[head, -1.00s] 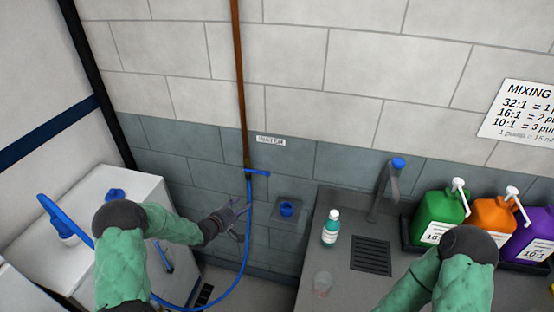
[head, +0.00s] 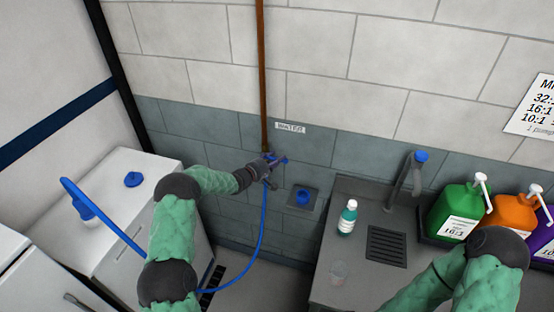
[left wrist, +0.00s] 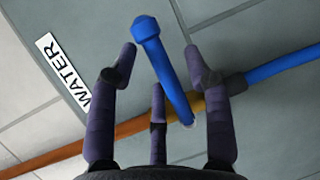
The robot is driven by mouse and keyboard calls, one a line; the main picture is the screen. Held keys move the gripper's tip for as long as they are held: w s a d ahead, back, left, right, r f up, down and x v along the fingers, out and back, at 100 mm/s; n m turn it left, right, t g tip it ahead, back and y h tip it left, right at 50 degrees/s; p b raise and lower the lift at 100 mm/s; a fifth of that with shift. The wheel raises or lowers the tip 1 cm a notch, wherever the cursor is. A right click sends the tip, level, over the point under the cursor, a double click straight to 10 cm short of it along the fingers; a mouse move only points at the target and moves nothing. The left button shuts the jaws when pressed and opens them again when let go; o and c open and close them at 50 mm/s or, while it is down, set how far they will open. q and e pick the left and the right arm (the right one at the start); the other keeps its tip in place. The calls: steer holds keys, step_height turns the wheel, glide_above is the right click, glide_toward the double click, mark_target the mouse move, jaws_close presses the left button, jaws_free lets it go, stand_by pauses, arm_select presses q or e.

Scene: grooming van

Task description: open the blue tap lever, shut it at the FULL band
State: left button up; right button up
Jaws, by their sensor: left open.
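The blue tap lever (head: 281,160) is on the copper pipe (head: 262,75) at the wall, partly covered by my left gripper (head: 268,171). In the left wrist view the lever (left wrist: 165,70) runs between the spread fingers of my left gripper (left wrist: 160,65), which is open and not clamped on it. The blue hose (head: 264,225) hangs from the tap and curves down behind my left arm. A white tank-like cabinet (head: 110,215) with a blue cap (head: 133,179) stands at the left. I cannot make out a FULL band. My right gripper is out of view; only its arm shows.
A WATER label (left wrist: 62,70) is on the wall beside the tap.

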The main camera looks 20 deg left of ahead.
arm_select(q)
steer(key=shift+x, duration=0.8)
jaws_close()
